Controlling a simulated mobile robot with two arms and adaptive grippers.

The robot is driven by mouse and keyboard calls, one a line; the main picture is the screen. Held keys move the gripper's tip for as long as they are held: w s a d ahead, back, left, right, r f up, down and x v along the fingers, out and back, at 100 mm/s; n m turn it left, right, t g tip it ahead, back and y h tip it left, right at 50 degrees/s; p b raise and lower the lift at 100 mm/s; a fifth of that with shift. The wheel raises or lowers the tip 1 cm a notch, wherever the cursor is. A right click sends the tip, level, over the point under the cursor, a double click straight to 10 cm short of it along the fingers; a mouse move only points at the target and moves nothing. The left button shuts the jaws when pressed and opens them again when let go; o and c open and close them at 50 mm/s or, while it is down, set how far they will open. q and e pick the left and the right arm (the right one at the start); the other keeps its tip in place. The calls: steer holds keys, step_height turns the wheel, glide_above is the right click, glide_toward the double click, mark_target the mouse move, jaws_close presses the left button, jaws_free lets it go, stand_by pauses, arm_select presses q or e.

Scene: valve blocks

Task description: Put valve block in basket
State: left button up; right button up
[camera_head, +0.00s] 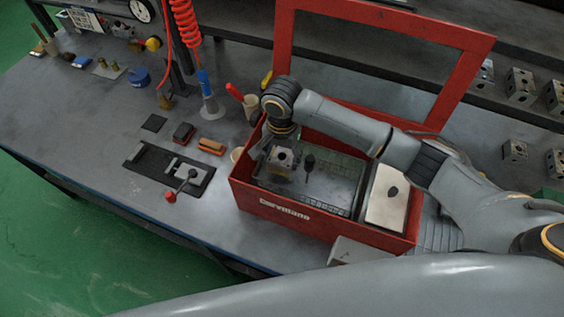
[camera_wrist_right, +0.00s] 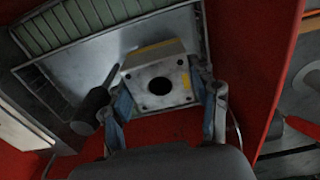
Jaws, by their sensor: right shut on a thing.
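The valve block (camera_head: 281,162) is a grey metal cube with a dark round hole in its face. My right gripper (camera_head: 272,152) is shut on it, inside the left end of the red basket (camera_head: 300,224). In the right wrist view the valve block (camera_wrist_right: 157,82) sits between the two fingers of my right gripper (camera_wrist_right: 166,98), with the basket's red wall (camera_wrist_right: 245,60) to the right. I cannot tell whether the block touches the basket floor. My left gripper is out of view.
The basket holds a wire-mesh tray (camera_wrist_right: 70,35), a dark-handled tool (camera_head: 310,162) and a pale panel (camera_head: 386,203). Its red lid frame (camera_head: 468,80) stands open behind. More valve blocks (camera_head: 519,85) stand at right. A black fixture (camera_head: 165,172) lies left.

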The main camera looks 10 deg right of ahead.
mark_target(282, 165)
steer(key=shift+f, duration=1.8)
steer(key=o, duration=1.3)
steer(key=shift+f, duration=0.15)
steer(key=shift+c, duration=0.2)
steer(key=shift+s, duration=0.1)
step_height(282, 165, up, 12)
steer(key=b, duration=0.1)
steer(key=shift+b, duration=0.35)
